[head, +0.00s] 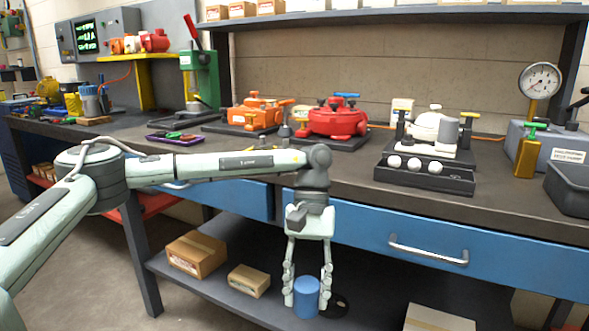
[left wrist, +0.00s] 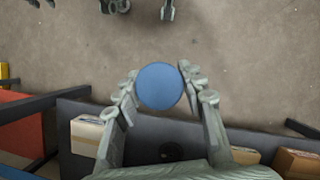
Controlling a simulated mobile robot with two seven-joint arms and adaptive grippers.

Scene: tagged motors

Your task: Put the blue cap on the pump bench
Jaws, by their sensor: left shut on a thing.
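My left gripper (head: 307,296) hangs pointing down in front of the workbench (head: 350,170), below the height of its top. It is shut on the blue cap (head: 306,298), a plain upright cylinder. In the left wrist view the round top of the blue cap (left wrist: 160,87) sits between the two fingers of the left gripper (left wrist: 160,85). Orange, red and white pump units stand on the bench top. Grey-green mechanical parts show at the top edge of the left wrist view; I cannot tell whether they are my right gripper. The head view does not show it.
Blue drawers with a handle (head: 428,250) line the bench front. The lower shelf holds cardboard boxes (head: 196,253) and a dark round disc (head: 335,306). A purple tray (head: 175,138) lies on the bench. A clear stretch of bench top lies before the red pump (head: 332,120).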

